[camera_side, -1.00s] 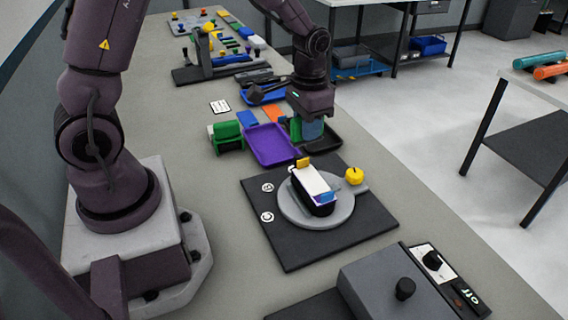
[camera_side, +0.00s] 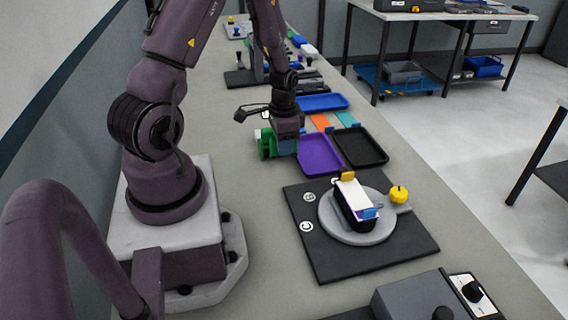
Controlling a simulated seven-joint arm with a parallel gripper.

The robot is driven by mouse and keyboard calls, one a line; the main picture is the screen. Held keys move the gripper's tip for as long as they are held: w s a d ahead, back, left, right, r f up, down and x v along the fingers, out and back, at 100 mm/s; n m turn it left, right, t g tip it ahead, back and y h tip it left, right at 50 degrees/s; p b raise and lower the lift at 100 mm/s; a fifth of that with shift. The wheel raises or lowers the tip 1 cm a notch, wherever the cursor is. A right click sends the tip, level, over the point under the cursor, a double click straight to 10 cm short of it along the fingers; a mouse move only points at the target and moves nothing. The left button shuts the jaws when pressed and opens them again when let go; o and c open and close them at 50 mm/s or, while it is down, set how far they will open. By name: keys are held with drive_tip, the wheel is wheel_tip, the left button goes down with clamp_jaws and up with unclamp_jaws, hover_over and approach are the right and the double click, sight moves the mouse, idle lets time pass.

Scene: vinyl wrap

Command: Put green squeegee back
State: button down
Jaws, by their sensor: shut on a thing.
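My gripper (camera_side: 286,134) is shut on the green squeegee (camera_side: 286,148), whose visible part shows as a green patch just below the fingers. It is at the green holder (camera_side: 265,144), left of the purple tray (camera_side: 320,154). The squeegee and holder overlap in this view, so I cannot tell whether the squeegee is seated in it or just above or beside it. The fingertips are small and partly hidden.
A black tray (camera_side: 360,148) lies right of the purple tray, with a blue tray (camera_side: 322,102) behind. Orange and teal pieces lie between them.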

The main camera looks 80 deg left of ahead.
drive_tip(key=shift+f, duration=2.45)
drive_tip(key=shift+f, duration=0.1)
drive_tip(key=c, duration=1)
unclamp_jaws()
